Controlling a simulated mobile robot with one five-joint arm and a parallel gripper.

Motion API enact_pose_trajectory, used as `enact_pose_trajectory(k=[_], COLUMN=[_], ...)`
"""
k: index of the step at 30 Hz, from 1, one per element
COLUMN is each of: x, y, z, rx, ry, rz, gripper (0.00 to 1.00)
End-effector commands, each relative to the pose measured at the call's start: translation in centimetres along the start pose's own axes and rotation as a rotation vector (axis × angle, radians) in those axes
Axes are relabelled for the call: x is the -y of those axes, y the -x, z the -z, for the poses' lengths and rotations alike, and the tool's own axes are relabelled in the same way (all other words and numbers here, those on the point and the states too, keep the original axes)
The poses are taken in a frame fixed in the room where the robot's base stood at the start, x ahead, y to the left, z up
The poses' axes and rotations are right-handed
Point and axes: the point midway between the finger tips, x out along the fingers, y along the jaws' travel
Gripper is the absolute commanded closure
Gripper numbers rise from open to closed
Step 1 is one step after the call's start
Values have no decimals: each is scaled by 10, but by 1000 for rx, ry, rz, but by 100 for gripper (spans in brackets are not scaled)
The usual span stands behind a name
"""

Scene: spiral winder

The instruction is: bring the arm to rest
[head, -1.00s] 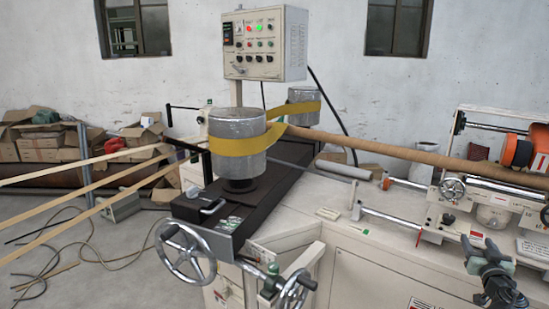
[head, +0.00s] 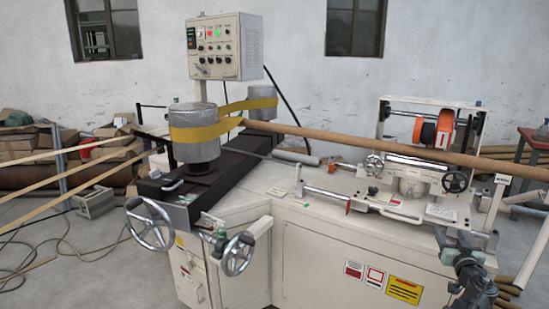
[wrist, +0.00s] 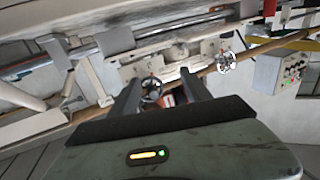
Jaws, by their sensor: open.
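My gripper (head: 466,240) shows at the lower right of the head view, dark, in front of the cream winder's front side. In the wrist view my gripper (wrist: 160,88) has its two dark fingers apart, with nothing held between them. Behind the fingers, a handwheel (wrist: 152,90) and the winder's rails show; they look beyond the fingers, not gripped. The winder (head: 330,235) fills the middle of the head view, with two grey drums (head: 193,145) wrapped by a yellow belt (head: 215,131) and a long brown tube (head: 350,142).
Two chrome handwheels (head: 150,224) jut out at the winder's front left. A control box (head: 225,46) stands above the drums. Brown tubes (head: 530,255) stick out at the right edge near my gripper. Open floor (head: 110,275) with cables lies at the left.

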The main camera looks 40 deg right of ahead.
Motion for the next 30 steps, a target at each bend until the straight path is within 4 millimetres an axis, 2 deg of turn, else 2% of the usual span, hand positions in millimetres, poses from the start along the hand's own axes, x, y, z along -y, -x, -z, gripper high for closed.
enact_pose_trajectory(k=[11, 17, 20, 23, 25, 28, 30], x=[58, 113, 152, 209, 263, 340, 392], y=[-39, -64, -74, -82, -80, -64, -45], z=[14, 14, 6, -12, -35, -74, -101], rx=[-59, -57, -25, 52, 149, 321, 446], ry=[12, 8, 1, -5, -3, 20, 49], rz=[-65, -129, -165, -196, -207, -193, -161], gripper=[44, 44, 44, 44, 44, 44, 44])
